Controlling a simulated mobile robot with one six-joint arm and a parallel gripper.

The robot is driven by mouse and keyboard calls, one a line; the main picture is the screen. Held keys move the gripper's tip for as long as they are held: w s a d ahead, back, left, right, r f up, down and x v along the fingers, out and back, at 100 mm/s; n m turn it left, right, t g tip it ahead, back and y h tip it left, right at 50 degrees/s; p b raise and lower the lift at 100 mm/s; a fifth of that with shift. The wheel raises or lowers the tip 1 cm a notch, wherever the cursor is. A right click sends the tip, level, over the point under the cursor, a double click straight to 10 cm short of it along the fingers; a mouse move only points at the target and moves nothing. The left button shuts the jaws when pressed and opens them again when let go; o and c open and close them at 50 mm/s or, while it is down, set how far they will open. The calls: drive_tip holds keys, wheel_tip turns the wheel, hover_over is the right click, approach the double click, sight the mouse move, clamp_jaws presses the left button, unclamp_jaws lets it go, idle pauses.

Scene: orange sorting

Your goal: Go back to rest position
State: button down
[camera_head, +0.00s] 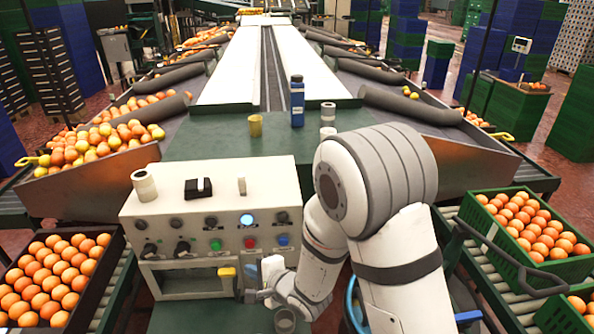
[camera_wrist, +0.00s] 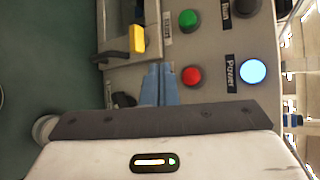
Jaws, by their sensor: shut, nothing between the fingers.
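My gripper (camera_head: 247,282) is low in front of the control panel (camera_head: 270,180), beside its lower right part. In the wrist view its blue-grey fingers (camera_wrist: 160,72) are together and empty. They lie in front of the panel face, beside the red button (camera_wrist: 191,75); I cannot tell whether they touch the panel. The blue-white button labelled Power (camera_wrist: 253,71) is lit, and it also glows in the head view (camera_head: 247,219). The green button (camera_wrist: 189,18) is above the red one in the wrist view. My arm hides part of the panel's right side.
Crates of oranges stand at left (camera_head: 110,270) and right (camera_head: 503,255). A tape roll (camera_head: 145,185) and a black item (camera_head: 198,188) rest on the panel top. Behind it are a blue bottle (camera_head: 297,102) and a yellow cup (camera_head: 255,126). A grey cup (camera_head: 285,320) stands below my gripper.

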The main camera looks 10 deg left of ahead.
drive_tip(key=w+d+r+n+h, duration=0.2)
drive_tip(key=d+r+h, duration=0.25)
drive_tip(key=d, duration=0.75)
drive_tip(key=w+d+r+n+h, duration=0.1)
drive_tip(key=d+r+n+h, duration=0.4)
drive_tip(key=d, duration=0.7)
drive_tip(key=s+d+r+n+g, duration=0.1)
drive_tip(key=s+d+r+g, duration=0.1)
drive_tip(key=s+d, duration=0.4)
drive_tip(key=s+d+r+n+g+h, duration=0.1)
drive_tip(key=s+d+r, duration=0.4)
drive_tip(key=s, duration=0.6)
drive_tip(key=shift+d+r+n+g, duration=0.15)
drive_tip(key=shift+d+n+g, duration=0.45)
drive_tip(key=shift+d, duration=0.3)
drive_tip(key=c, duration=2.2)
unclamp_jaws()
drive_tip(key=shift+h, duration=0.25)
